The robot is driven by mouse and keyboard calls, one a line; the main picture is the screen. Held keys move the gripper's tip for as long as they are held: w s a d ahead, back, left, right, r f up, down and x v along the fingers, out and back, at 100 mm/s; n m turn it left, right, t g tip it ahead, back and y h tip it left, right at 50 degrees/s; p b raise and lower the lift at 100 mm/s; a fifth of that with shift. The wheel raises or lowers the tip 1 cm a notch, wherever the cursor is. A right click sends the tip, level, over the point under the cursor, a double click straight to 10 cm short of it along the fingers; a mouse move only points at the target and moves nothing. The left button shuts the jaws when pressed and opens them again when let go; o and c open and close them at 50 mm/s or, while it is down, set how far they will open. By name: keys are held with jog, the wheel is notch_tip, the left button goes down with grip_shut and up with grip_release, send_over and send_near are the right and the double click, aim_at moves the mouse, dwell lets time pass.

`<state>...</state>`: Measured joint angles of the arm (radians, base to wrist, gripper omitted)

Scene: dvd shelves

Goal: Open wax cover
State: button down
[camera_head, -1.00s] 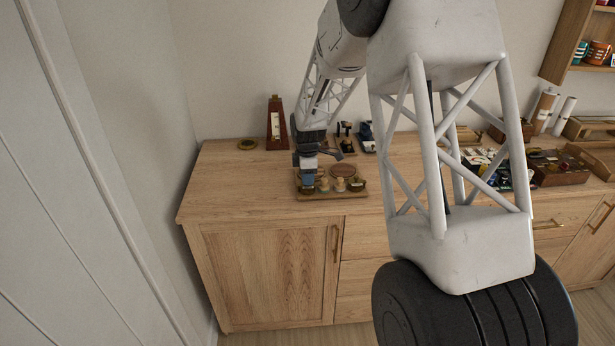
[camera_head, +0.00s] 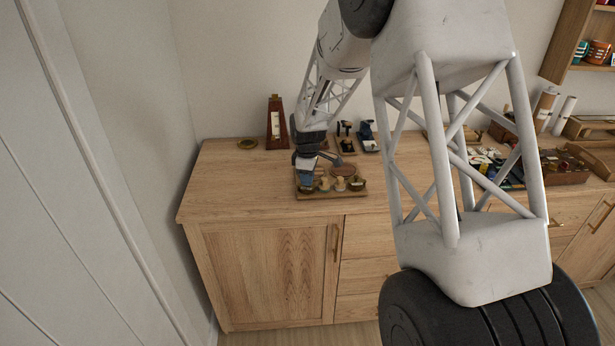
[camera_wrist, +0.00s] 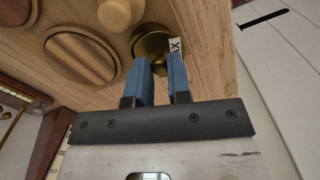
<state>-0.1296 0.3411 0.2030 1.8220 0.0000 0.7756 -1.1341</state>
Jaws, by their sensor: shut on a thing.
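A round brass wax cover (camera_wrist: 150,42) shows in the wrist view at the edge of a wooden tray (camera_wrist: 205,62). A small white tag with an X on it is beside the fingertips. My gripper (camera_wrist: 165,64) has its two blue fingers shut at the brass cover. The part between the fingertips is hidden, and I cannot tell whether the cover is lifted. In the head view my gripper (camera_head: 306,188) is tilted at the left end of the tray (camera_head: 335,194), and hides the cover there.
On the tray are a round wooden disc (camera_wrist: 82,56) and wooden knobs (camera_wrist: 116,13). A metronome (camera_head: 276,125) and a brass dish (camera_head: 248,144) stand behind left. Small dark items (camera_head: 366,133) stand behind the tray. The cabinet top (camera_head: 232,180) is clear to the left.

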jog(key=m, duration=0.2)
jog(key=s+m, duration=0.1)
jog(key=m, duration=0.1)
jog(key=a+m, duration=0.1)
jog(key=m, duration=0.1)
jog(key=shift+s, duration=0.2)
jog(key=m, duration=0.4)
jog(key=shift+s+a, duration=0.25)
jog(key=shift+a, duration=0.1)
jog(key=m, duration=0.2)
jog(key=shift+s+a+m, duration=0.1)
jog(key=shift+a+m, duration=0.2)
jog(key=shift+a, duration=0.05)
jog(key=m, duration=0.2)
jog(key=a+m, duration=0.1)
jog(key=m, duration=0.2)
jog(key=shift+a, duration=0.2)
jog(key=m, duration=0.4)
jog(key=shift+w+a, duration=0.3)
jog(key=shift+a, duration=0.1)
jog(key=shift+w+a+m, duration=0.15)
jog(key=shift+m, duration=0.55)
jog(key=shift+w+a+m, duration=0.1)
jog(key=shift+m, duration=0.6)
jog(key=c, duration=1.1)
grip_release()
